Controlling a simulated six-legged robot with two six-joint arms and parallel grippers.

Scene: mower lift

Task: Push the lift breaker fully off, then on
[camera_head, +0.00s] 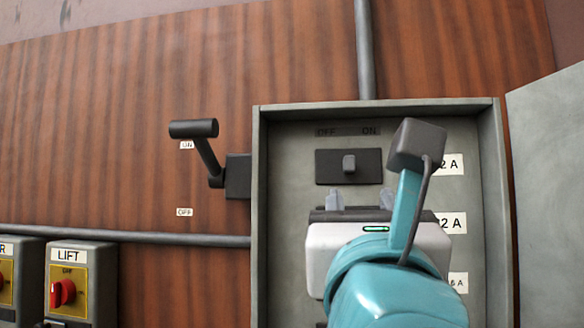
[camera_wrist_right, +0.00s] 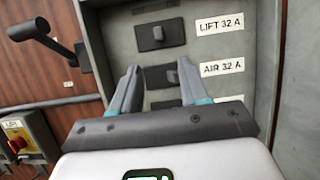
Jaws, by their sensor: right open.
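The lift breaker (camera_head: 348,165) is the top black switch in the open grey breaker box (camera_head: 258,215), under faint OFF and ON marks, OFF at left and ON at right. Its small grey toggle stands near the middle of its plate; I cannot tell which side it is set to. In the right wrist view the breaker (camera_wrist_right: 160,35) sits beside a "LIFT 32 A" label (camera_wrist_right: 220,25). My right gripper (camera_head: 360,199) is open and empty, its fingertips just below the lift breaker in the picture. In the wrist view its fingers (camera_wrist_right: 159,75) frame the AIR breaker's toggle. My left gripper is out of view.
A black lever (camera_head: 205,155) with ON and OFF tags sticks out left of the box. The box door (camera_head: 550,180) stands open at right. A LIFT switch box (camera_head: 80,285) with a red knob is at lower left. A conduit (camera_head: 366,50) runs above.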

